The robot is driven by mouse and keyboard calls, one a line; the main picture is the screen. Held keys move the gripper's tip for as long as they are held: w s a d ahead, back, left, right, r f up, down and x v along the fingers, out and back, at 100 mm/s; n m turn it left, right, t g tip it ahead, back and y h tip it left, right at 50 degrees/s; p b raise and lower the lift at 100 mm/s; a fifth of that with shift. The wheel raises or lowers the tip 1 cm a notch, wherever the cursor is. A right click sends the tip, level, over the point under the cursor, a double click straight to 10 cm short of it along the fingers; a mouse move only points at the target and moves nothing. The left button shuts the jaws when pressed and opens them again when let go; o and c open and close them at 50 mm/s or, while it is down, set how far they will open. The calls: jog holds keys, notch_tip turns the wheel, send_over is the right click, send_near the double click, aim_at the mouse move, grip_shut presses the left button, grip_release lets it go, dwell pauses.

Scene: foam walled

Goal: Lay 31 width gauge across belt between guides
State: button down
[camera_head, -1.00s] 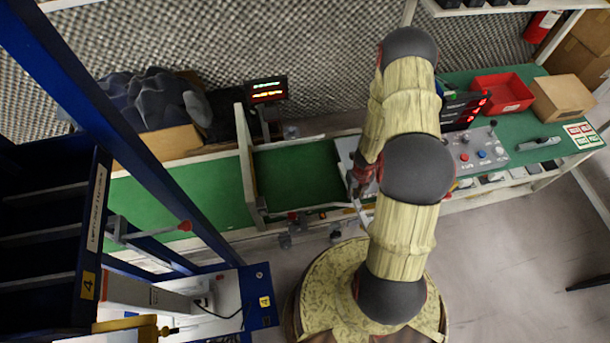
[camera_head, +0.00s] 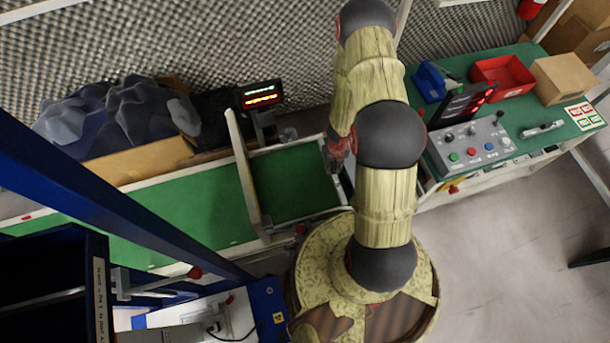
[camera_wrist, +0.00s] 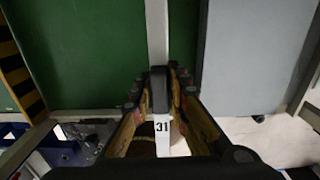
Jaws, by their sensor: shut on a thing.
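My gripper (camera_wrist: 158,92) is shut on the 31 width gauge (camera_wrist: 163,127), whose white label reads "31" in the wrist view. A dark upright piece stands between the fingers, and a pale strip runs away beyond it; I cannot tell whether that strip is gauge or belt frame. The green belt (camera_wrist: 85,50) lies left of the gripper. In the head view the belt (camera_head: 295,185) ends close to my gripper (camera_head: 338,150), which is mostly hidden by my arm, and the gauge cannot be made out there. The guides are not clearly distinguishable.
A pale upright panel (camera_head: 243,170) crosses the belt. A lit display (camera_head: 261,95) stands behind it. A control box (camera_head: 470,148), red bin (camera_head: 503,78) and cardboard box (camera_head: 562,80) occupy the right bench. A blue frame (camera_head: 110,185) fills the lower left. A grey plate (camera_wrist: 240,55) lies right of my gripper.

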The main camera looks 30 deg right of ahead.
jog(key=w+a+f, duration=0.3)
jog(key=w+a, duration=0.1)
jog(key=a, duration=0.1)
jog(key=b, duration=0.2)
send_over(307, 180)
notch_tip(307, 180, down, 5)
jog(key=shift+w+f, duration=0.1)
jog(key=shift+w+a+f+b, duration=0.1)
jog(key=shift+f+b, duration=0.85)
jog(key=shift+f, duration=0.65)
jog(key=shift+f, duration=0.2)
jog(key=c, duration=1.8)
grip_release()
jog(key=shift+c, duration=0.2)
jog(key=shift+o, duration=0.5)
jog(key=shift+r, duration=0.2)
